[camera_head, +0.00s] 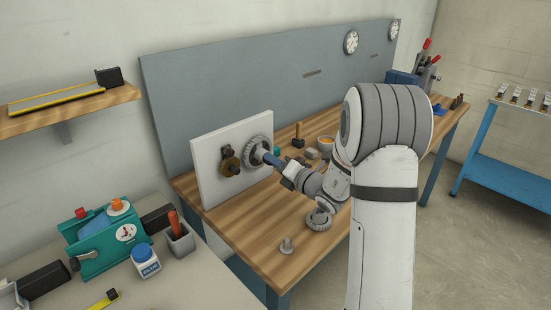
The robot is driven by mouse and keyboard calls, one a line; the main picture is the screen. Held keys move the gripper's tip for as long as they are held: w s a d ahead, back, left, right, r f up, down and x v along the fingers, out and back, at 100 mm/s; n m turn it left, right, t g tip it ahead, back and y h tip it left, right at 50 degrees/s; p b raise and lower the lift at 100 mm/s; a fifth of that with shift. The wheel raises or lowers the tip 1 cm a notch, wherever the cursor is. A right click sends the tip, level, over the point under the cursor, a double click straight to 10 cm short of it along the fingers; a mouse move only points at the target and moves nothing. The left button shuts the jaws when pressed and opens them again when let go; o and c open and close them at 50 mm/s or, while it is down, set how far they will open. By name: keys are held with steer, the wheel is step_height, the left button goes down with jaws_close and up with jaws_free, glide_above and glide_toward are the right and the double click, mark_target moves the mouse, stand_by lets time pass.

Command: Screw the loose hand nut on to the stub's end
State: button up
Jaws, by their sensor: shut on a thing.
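My gripper (274,161) is at the front of the grey wheel. It is shut on a small blue piece (268,157), which looks like the hand nut. The blue piece lies at the middle of the grey wheel. The stub's end is hidden behind it, and I cannot tell whether the two touch or how far the thread is engaged.
A teal device (101,239) and white bottle (145,261) stand on the table at left.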

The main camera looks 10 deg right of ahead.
steer(key=o, duration=1)
steer(key=shift+v, duration=3.9)
